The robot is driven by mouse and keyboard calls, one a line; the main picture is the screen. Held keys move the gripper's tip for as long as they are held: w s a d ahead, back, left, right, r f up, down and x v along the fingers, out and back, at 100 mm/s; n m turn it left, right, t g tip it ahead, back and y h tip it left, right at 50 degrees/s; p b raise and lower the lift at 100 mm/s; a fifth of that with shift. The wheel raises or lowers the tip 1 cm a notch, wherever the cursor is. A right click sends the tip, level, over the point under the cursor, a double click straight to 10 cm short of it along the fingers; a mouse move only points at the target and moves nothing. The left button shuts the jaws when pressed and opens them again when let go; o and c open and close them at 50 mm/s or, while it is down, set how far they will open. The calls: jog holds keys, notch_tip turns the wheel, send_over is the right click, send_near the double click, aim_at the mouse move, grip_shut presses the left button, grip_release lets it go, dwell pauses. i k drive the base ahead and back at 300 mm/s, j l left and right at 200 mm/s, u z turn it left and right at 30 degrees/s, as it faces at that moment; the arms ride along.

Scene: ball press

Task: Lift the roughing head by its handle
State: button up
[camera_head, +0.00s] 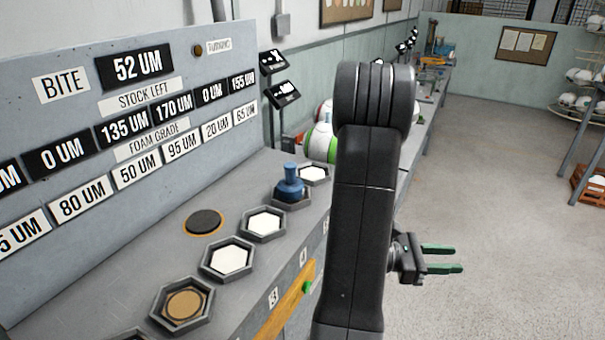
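A blue head with an upright knob-like handle (290,183) sits in a hexagonal holder on the grey bench, left of my arm. It is the only handled head I can see; no label on it marks it as the roughing head. My gripper (459,258) is right of my arm, out over the floor beyond the bench. Its two green fingers point right, are apart and hold nothing. It is well away from the blue head.
Hexagonal holders with white pads (227,258) and a tan pad (184,304) line the bench. A dark round disc (204,222) lies behind them. A panel (130,120) reads BITE 52 UM, with rows for stock left and foam grade. Striped balls (320,143) stand behind my arm.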

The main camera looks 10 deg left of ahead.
aim_at(290, 188)
jog(key=i+l+u, duration=0.15)
jog(key=i+u, duration=0.15)
jog(key=u, duration=0.15)
jog(key=i+l+u, duration=0.25)
jog(key=u, duration=1.55)
jog(key=i+l, duration=0.05)
